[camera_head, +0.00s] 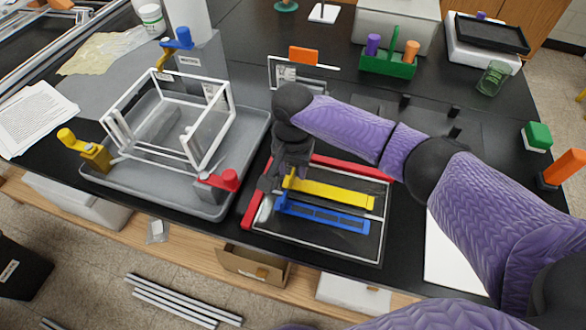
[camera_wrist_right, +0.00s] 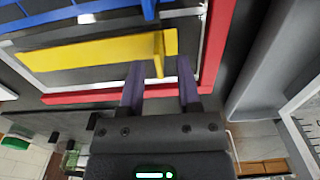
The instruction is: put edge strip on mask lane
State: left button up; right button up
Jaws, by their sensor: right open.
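A yellow strip (camera_head: 330,194) with an upright tab at its left end lies on the dark panel, beside a blue strip (camera_head: 325,213). Red strips (camera_head: 350,168) run along the panel's far and left sides. The panel has a thin pale frame (camera_head: 318,257). My right gripper (camera_head: 284,182) is at the yellow strip's tab end, partly hidden by its own wrist. In the right wrist view, its open fingers (camera_wrist_right: 160,84) point at the yellow strip (camera_wrist_right: 95,52), with the tab just ahead between them. I cannot tell which piece is the edge strip or mask lane.
A grey tray (camera_head: 150,194) left of the panel holds a white open frame with yellow, blue and red clamps around it. A green caddy (camera_head: 388,66) stands at the back. A white sheet (camera_head: 450,255) lies right of the panel.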

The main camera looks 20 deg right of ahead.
notch_tip(320, 180, up, 11)
jog(key=p, duration=0.2)
jog(key=shift+f+p, duration=0.15)
jog(key=shift+p, duration=0.25)
dwell(0.6)
